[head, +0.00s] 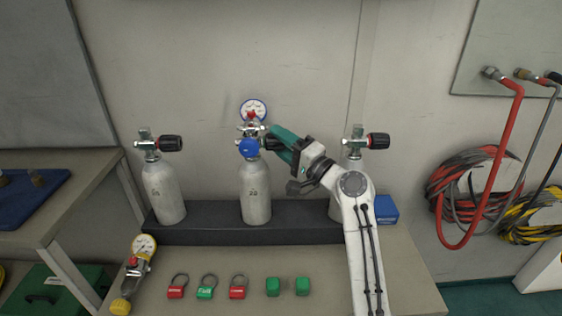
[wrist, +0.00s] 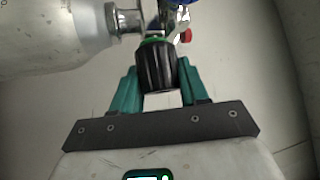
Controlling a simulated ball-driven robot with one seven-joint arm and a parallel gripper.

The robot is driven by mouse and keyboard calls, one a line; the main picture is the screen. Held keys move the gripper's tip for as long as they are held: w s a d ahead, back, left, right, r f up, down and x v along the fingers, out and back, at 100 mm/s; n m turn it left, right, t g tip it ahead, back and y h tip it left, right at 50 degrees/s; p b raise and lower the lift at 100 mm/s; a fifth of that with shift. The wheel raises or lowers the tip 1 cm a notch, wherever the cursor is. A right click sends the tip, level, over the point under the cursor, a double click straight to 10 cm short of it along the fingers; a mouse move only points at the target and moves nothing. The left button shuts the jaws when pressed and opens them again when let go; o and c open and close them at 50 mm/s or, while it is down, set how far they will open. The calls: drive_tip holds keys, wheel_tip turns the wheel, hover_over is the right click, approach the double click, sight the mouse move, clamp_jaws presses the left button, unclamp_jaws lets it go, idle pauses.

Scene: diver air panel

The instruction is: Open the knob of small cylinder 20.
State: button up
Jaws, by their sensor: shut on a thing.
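Three small grey cylinders stand upright in a row, and I cannot read a number on any of them. The middle cylinder (head: 256,192) has a valve with a gauge (head: 253,109) and a blue round part (head: 248,148). Its black ribbed knob (wrist: 156,67) points to the right in the head view. My gripper (head: 277,142) reaches it from the right, and its teal fingers are shut on the knob, one on each side in the wrist view. A green ring shows at the knob's base. The cylinder's body (wrist: 50,35) lies at the upper left there.
The left cylinder (head: 164,192) and right cylinder, partly behind my arm, have black knobs (head: 171,143) (head: 378,141). A dark rack (head: 205,232) holds them.

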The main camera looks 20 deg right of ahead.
drive_tip(key=shift+f+n+t+y+b, duration=0.3)
drive_tip(key=shift+n+y+b, duration=0.5)
drive_tip(key=shift+b, duration=2.05)
drive_tip(key=shift+f+n+t+y+b, duration=0.2)
drive_tip(key=shift+f+n+y+b, duration=0.55)
drive_tip(key=shift+b, duration=2.1)
drive_tip(key=r+n+y+b, duration=0.1)
drive_tip(key=n+b, duration=0.1)
drive_tip(key=b, duration=0.2)
drive_tip(key=shift+b, duration=0.4)
drive_tip(key=shift+w+r+n+y+b, duration=0.1)
drive_tip(key=shift+r+n+y+b, duration=0.25)
drive_tip(key=shift+n+b, duration=0.5)
drive_tip(key=o, duration=1)
drive_tip(key=shift+r, duration=0.1)
drive_tip(key=p+v, duration=0.1)
drive_tip(key=v, duration=1)
